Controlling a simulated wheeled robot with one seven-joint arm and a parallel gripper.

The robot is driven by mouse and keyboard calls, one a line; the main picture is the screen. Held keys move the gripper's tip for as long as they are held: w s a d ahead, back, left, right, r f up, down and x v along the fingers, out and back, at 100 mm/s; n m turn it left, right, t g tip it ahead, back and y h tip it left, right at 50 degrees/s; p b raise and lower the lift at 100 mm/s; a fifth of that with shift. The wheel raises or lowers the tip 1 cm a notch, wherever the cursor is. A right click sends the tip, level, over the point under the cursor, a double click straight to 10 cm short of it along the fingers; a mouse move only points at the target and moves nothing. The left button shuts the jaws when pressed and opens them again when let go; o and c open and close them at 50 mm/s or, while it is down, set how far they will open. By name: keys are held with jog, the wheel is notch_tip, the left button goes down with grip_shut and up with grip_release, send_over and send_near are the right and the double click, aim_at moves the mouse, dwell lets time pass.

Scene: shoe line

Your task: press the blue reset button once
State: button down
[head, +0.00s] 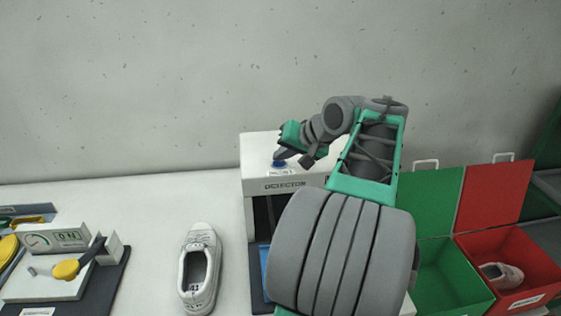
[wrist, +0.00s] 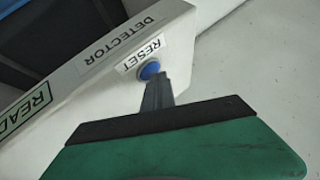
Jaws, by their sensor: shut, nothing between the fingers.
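The blue reset button (head: 279,164) sits on top of the white detector (head: 258,150), near its front left edge. In the wrist view the button (wrist: 150,70) shows beside a RESET label (wrist: 140,54). My gripper (head: 280,155) is shut and empty, with its fingers pointing down at the button. In the wrist view the fingertips (wrist: 154,82) overlap the near edge of the button. I cannot tell whether they touch it or hover just above. Part of the detector is hidden behind my arm.
A white shoe (head: 200,268) stands on the table left of the detector. A gauge device (head: 60,238) with a yellow-knobbed lever is at far left. A green bin (head: 450,275) and a red bin (head: 520,255) holding a shoe stand at right, lids raised.

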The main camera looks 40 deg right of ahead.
aim_at(282, 164)
jog(key=shift+r+p, duration=0.9)
jog(key=shift+p, duration=0.1)
notch_tip(282, 164, up, 5)
jog(key=p, duration=0.5)
dwell(0.4)
